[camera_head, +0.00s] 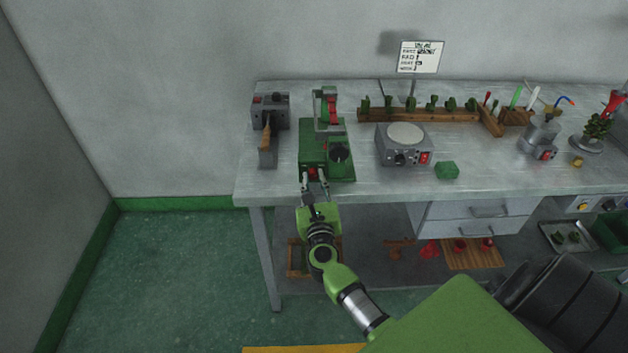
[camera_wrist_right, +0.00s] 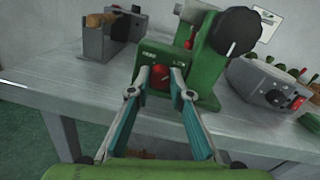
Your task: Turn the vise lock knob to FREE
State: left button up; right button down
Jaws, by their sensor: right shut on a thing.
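The green vise (camera_head: 322,142) stands near the left end of the metal bench. A black round knob (camera_head: 339,153) sits on its right side, and it shows large in the right wrist view (camera_wrist_right: 234,31). The red lock knob (camera_wrist_right: 160,76) is on the vise's front face, with white lettering above it that is too small to read surely. My right gripper (camera_head: 314,178) is at the vise's front, its fingertips closed around the lock knob. In the right wrist view the fingers (camera_wrist_right: 160,83) sit on either side of the knob. My left gripper is not in view.
A grey device with a wooden handle (camera_head: 266,138) stands left of the vise. A grey unit with a round plate (camera_head: 404,135) and a green block (camera_head: 446,170) are to the right. A wooden rack (camera_head: 420,114) is behind. The bench's front edge lies below my gripper.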

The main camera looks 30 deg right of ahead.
jog(key=shift+r+n+p, duration=0.15)
jog(key=shift+n+p, duration=0.7)
jog(key=shift+n, duration=0.35)
jog(key=n+p, duration=0.1)
jog(key=n, duration=0.1)
jog(key=shift+n+p, duration=0.3)
jog(key=n+p, duration=0.3)
jog(key=n, duration=0.3)
jog(key=shift+w+a+g, duration=0.1)
jog(key=shift+g, duration=0.2)
jog(key=n+p, duration=0.1)
jog(key=n, duration=0.3)
jog(key=shift+p, duration=0.4)
jog(key=shift+f+n+p, duration=0.2)
jog(key=shift+n+p, duration=0.15)
jog(key=shift+n, duration=0.85)
